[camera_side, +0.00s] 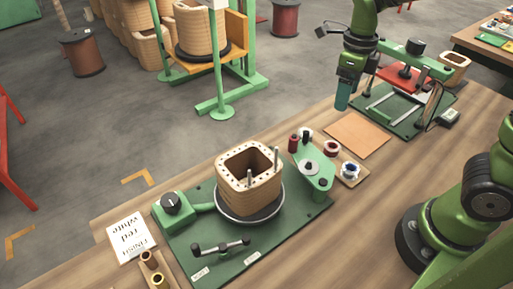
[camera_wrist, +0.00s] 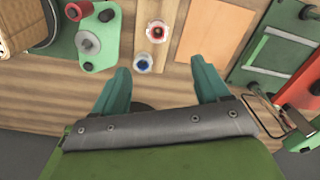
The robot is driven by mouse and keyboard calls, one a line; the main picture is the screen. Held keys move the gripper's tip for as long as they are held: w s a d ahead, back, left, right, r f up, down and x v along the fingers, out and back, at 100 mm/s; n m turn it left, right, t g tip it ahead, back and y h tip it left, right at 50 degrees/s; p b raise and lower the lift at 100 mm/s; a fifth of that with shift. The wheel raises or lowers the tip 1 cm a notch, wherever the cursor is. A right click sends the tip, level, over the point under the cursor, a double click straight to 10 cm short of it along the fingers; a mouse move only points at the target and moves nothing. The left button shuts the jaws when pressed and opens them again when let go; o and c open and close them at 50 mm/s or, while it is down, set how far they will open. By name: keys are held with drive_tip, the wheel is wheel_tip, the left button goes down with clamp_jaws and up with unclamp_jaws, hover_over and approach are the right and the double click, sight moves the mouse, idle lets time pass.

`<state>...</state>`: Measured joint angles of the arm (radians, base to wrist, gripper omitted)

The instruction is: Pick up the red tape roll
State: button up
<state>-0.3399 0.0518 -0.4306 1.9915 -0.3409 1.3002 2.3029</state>
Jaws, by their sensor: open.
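The red tape roll (camera_side: 332,148) lies on a small wooden holder just right of the green winding stand. My gripper (camera_side: 343,95) is above the bench, behind the tan sheet, apart from the rolls. In the wrist view its teal fingers (camera_wrist: 162,80) are spread apart with nothing between them, and both rolls appear beyond their tips.
A wooden coil former (camera_side: 249,190) stands on a round turntable on the green base (camera_side: 195,245). A green arm with a red spool (camera_side: 293,143) is beside the holder. A flat tan sheet (camera_side: 356,134) lies behind. A green fixture (camera_side: 395,108) stands at the back right.

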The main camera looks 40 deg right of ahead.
hover_over(333, 144)
drive_tip(key=f, duration=1)
drive_tip(key=shift+s+a+f, duration=0.25)
drive_tip(key=shift+s+f, duration=0.05)
drive_tip(key=shift+a+f, duration=0.2)
drive_tip(key=shift+f, duration=2.9)
drive_tip(key=c, duration=1.1)
wheel_tip(333, 144, up, 10)
